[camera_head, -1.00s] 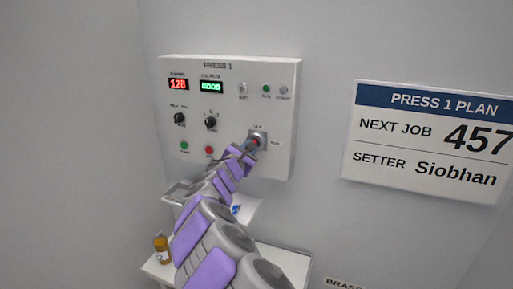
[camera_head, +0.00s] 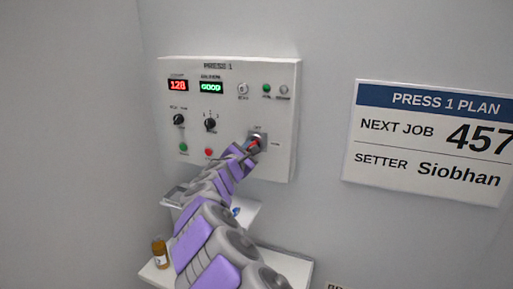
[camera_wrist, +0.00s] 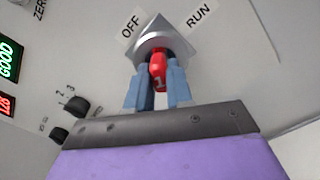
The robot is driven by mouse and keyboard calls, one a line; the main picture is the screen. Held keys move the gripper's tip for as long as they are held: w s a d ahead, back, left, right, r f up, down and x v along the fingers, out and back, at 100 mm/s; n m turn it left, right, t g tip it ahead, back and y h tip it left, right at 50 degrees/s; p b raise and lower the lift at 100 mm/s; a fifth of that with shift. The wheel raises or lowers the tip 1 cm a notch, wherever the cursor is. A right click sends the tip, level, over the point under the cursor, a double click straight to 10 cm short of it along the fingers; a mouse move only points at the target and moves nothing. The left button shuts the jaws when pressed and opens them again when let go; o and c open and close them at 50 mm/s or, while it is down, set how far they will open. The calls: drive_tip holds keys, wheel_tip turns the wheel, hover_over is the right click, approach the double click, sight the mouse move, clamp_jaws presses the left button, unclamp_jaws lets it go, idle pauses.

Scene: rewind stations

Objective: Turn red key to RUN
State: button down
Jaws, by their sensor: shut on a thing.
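The red key (camera_wrist: 158,71), marked 1, sits in a silver keyswitch (camera_wrist: 160,37) on the PRESS 1 panel (camera_head: 229,120). In the wrist view, the labels OFF and RUN stand at the upper left and upper right of the switch. The key is between the two blue-grey fingers of my gripper (camera_wrist: 158,85), which is shut on it. In the head view my gripper (camera_head: 250,147) is at the panel's lower right, and the red key (camera_head: 255,143) shows only in part. I cannot tell exactly which label the key points to.
The panel has a red display (camera_head: 178,85) reading 128 and a green display (camera_head: 211,87) reading GOOD, plus knobs and buttons. A brown bottle (camera_head: 160,253) stands on a white surface below. A PRESS 1 PLAN sign (camera_head: 430,142) hangs on the right wall.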

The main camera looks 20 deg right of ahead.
drive_tip(key=shift+f+m+b, duration=0.1)
drive_tip(key=shift+m+b, duration=2.1)
drive_tip(key=shift+b, duration=0.6)
drive_tip(key=shift+r+m+b, duration=0.2)
drive_tip(key=shift+m+b, duration=0.6)
drive_tip(key=shift+b, duration=0.2)
drive_tip(key=shift+f+m+b, duration=0.15)
drive_tip(key=shift+m+b, duration=0.55)
drive_tip(key=shift+b, duration=0.35)
drive_tip(key=m, duration=0.4)
drive_tip(key=shift+r+b, duration=0.2)
drive_tip(key=shift+b, duration=0.2)
drive_tip(key=c, duration=1.5)
unclamp_jaws()
drive_tip(key=shift+m, duration=0.4)
drive_tip(key=o, duration=0.6)
drive_tip(key=shift+c, duration=0.2)
